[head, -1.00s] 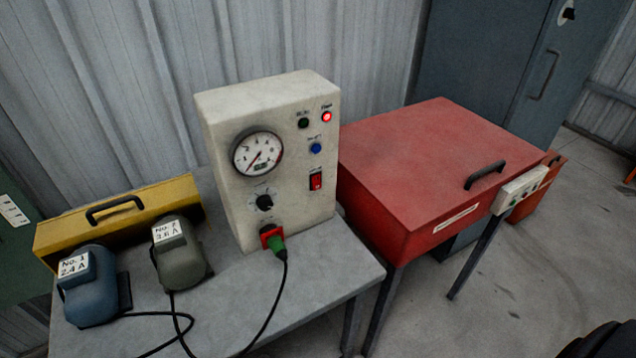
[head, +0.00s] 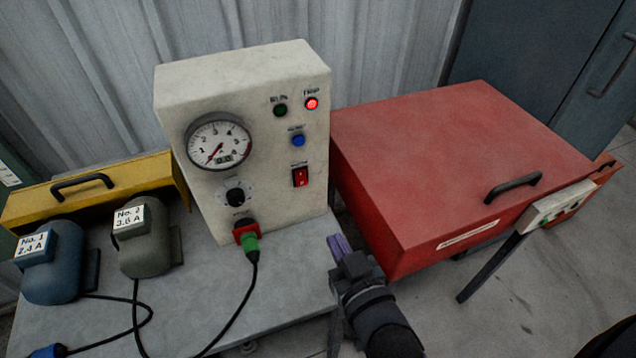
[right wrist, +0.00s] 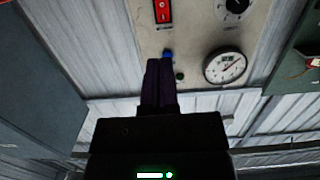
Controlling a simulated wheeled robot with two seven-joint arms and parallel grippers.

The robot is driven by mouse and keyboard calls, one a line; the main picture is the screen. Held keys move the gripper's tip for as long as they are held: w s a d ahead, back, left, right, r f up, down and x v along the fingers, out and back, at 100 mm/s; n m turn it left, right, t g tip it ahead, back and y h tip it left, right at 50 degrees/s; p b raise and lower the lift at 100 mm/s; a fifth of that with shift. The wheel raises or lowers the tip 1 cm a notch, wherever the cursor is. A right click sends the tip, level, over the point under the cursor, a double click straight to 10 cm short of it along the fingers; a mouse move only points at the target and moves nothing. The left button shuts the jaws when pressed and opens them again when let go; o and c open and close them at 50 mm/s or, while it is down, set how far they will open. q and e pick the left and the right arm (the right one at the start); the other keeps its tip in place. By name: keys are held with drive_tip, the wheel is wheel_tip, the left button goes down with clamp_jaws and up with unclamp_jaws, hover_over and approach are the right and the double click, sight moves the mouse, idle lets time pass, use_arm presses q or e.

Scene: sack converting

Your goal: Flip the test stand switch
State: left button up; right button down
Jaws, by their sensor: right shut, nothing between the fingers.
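The test stand (head: 270,205) is a cream box on a grey table, with a round gauge (head: 218,142) on its front. Its red rocker switch (head: 300,177) sits at the right of the front, below a blue button (head: 298,140). The switch also shows in the right wrist view (right wrist: 162,12), where the picture is upside down. A red lamp (head: 312,104) is lit beside a dark green one (head: 280,110). My right gripper (head: 338,245) is shut and empty, below and to the right of the switch, apart from the panel. My left gripper is out of view.
A green plug (head: 250,243) with a black cable sits in the stand's red socket. A blue motor (head: 55,265) and a grey motor (head: 148,240) stand at the left before a yellow case (head: 120,175). A red box (head: 450,170) with a handle stands close on the right.

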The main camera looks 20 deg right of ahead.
sight(302, 182)
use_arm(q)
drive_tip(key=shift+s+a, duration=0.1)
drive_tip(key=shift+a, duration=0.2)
use_arm(e)
drive_tip(key=shift+a, duration=0.15)
drive_tip(key=w+b, duration=0.1)
drive_tip(key=w, duration=0.3)
drive_tip(key=w+f+b, duration=0.1)
drive_tip(key=w, duration=0.4)
drive_tip(key=w+b, duration=0.1)
drive_tip(key=w, duration=0.3)
drive_tip(key=shift+w+a+f, duration=0.25)
drive_tip(key=shift+w+f, duration=0.15)
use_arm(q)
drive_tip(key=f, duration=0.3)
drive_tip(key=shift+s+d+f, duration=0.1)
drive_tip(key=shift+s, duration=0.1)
